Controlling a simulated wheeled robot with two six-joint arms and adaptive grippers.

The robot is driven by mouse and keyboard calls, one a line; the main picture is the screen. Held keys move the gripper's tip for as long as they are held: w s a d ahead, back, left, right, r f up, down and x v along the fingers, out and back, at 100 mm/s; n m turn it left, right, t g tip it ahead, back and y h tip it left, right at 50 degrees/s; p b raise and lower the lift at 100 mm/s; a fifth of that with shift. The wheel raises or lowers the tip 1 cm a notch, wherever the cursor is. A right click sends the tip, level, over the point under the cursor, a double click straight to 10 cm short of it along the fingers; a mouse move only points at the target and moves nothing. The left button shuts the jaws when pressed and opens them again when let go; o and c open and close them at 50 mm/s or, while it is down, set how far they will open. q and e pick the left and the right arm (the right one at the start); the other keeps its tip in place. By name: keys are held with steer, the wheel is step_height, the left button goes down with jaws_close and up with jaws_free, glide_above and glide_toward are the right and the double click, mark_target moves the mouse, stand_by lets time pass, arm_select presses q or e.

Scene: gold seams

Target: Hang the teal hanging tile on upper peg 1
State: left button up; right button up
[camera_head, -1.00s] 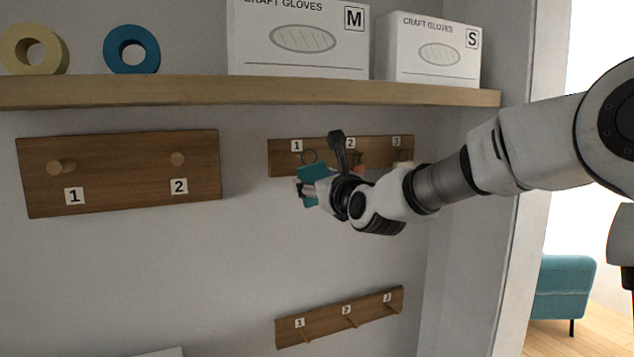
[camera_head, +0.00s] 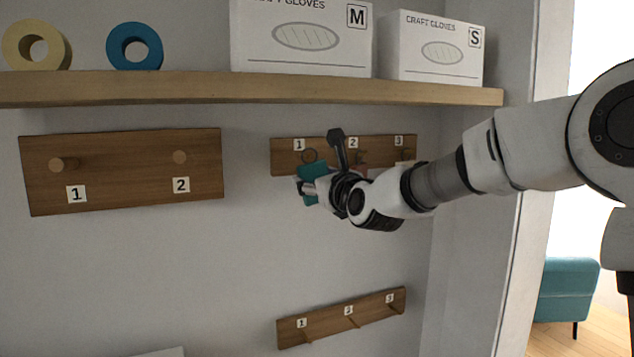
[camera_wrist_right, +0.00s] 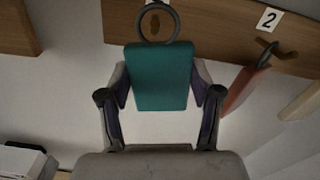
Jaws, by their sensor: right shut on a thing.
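The teal hanging tile (camera_head: 314,171) is in my right gripper (camera_head: 309,190), in front of the upper peg board (camera_head: 377,145). In the right wrist view the teal tile (camera_wrist_right: 160,78) stands upright between the two fingers of my right gripper (camera_wrist_right: 159,95), which are shut on its sides. Its dark ring (camera_wrist_right: 137,27) points up and overlaps the board near upper peg 1 (camera_wrist_right: 156,20). The peg shows through the ring opening; I cannot tell whether the ring is around it or in front of it. My left gripper is not in view.
A red tile (camera_wrist_right: 246,86) hangs at upper peg 2, close to the right finger. A lower peg board (camera_head: 341,317) and a left two-peg board (camera_head: 122,172) are on the wall. A shelf (camera_head: 250,91) with boxes and tape rolls runs above.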

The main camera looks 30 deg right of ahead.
steer(key=shift+w+f+b, duration=0.1)
steer(key=shift+w+b, duration=0.3)
steer(key=shift+b, duration=0.1)
stand_by(1.2)
steer(key=shift+w+f, duration=0.1)
steer(key=shift+f, duration=0.05)
steer(key=shift+w+d+f+b, duration=0.1)
steer(key=shift+w+f+b, duration=0.15)
steer(key=shift+w+b, duration=0.2)
stand_by(0.4)
stand_by(0.5)
steer(key=o, duration=1.3)
